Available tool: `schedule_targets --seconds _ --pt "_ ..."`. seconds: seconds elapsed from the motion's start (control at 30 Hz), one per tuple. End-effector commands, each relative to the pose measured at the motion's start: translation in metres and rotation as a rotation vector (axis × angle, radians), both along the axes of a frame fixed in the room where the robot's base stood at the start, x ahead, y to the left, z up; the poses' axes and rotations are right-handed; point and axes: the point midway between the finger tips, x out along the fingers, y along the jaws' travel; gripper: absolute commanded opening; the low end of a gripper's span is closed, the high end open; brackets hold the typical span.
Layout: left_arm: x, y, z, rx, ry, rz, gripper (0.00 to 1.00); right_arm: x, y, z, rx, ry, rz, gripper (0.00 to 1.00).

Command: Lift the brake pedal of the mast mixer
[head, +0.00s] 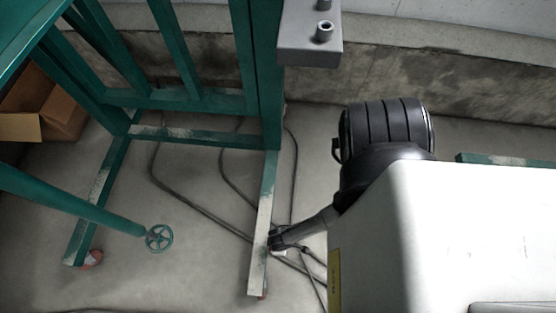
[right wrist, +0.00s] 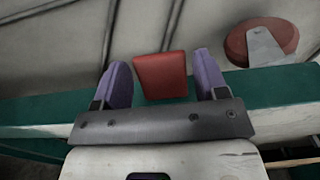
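The mast mixer's green frame (head: 262,90) stands on floor rails in the head view. In the right wrist view, a red block-shaped pedal (right wrist: 160,76) sits by the green rail (right wrist: 275,88), between the purple fingers of my right gripper (right wrist: 162,66). The fingers are apart, with a narrow gap visible on each side of the pedal. In the head view, my right gripper (head: 279,239) is low beside the worn right rail; the pedal cannot be made out there. My left gripper is not in view.
A round red wheel (right wrist: 262,42) with a grey bracket is near the rail in the right wrist view. Dark cables (head: 190,206) cross the floor. A green handwheel (head: 159,238) and a cardboard box (head: 50,110) are at left. A concrete wall (head: 480,95) runs behind.

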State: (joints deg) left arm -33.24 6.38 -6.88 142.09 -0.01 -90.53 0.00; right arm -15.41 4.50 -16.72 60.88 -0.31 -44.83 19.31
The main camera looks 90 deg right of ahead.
Motion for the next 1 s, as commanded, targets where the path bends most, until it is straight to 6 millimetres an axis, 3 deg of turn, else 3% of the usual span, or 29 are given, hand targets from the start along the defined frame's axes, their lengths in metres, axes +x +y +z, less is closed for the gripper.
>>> schedule_targets --seconds 0.37,0.53,0.7,1.0 --pt "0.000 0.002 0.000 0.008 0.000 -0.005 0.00 0.000 0.000 0.000 0.000 0.000 0.000 0.30" --pt "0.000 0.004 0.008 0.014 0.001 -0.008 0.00 0.002 0.000 0.005 -0.001 0.039 -0.002 0.29" --pt "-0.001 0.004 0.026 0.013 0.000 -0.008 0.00 0.005 -0.001 0.012 0.003 0.190 -0.002 0.29" --pt "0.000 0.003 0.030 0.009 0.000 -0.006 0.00 0.008 0.000 0.017 0.012 0.385 -0.001 0.29"
